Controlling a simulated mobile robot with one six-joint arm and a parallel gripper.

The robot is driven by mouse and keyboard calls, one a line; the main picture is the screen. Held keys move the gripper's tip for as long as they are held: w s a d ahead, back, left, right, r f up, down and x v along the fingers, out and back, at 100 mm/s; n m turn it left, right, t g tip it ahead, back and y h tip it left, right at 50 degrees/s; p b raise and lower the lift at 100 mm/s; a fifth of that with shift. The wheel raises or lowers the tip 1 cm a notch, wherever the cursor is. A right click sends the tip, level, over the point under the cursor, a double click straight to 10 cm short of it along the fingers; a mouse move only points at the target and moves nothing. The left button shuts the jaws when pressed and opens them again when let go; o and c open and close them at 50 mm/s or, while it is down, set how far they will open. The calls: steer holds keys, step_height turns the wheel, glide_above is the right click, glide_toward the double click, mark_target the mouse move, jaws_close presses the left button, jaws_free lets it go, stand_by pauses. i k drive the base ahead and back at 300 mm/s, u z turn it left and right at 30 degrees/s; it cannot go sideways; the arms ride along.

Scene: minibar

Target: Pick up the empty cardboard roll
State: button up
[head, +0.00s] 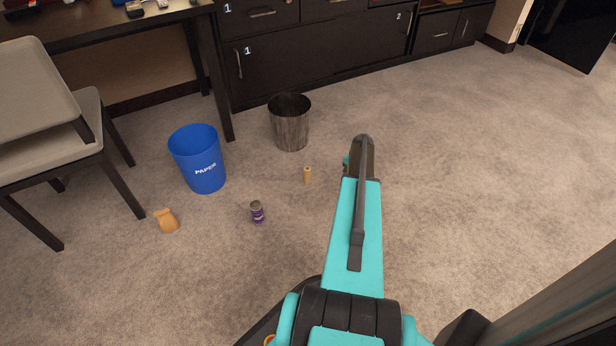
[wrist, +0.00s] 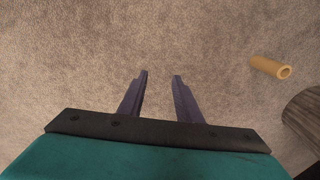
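The cardboard roll (head: 307,175) is a small tan tube on the carpet, in front of the dark metal bin in the head view. In the wrist view the roll (wrist: 271,67) lies at the right, with its open end facing lower right. My gripper (wrist: 161,74) is open and empty, its two dark fingers apart over bare carpet, to the left of the roll in the wrist view. In the head view my teal arm hides the gripper's fingers.
A dark metal bin (head: 290,124) stands behind the roll, and its edge (wrist: 303,115) shows in the wrist view. A blue paper bin (head: 198,160), a purple can (head: 257,212), a crumpled brown bag (head: 167,221) and a chair (head: 50,130) are left. Carpet (head: 480,150) at right is clear.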

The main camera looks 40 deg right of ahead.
mark_target(307, 176)
steer(key=i, duration=0.9)
steer(key=u, duration=0.05)
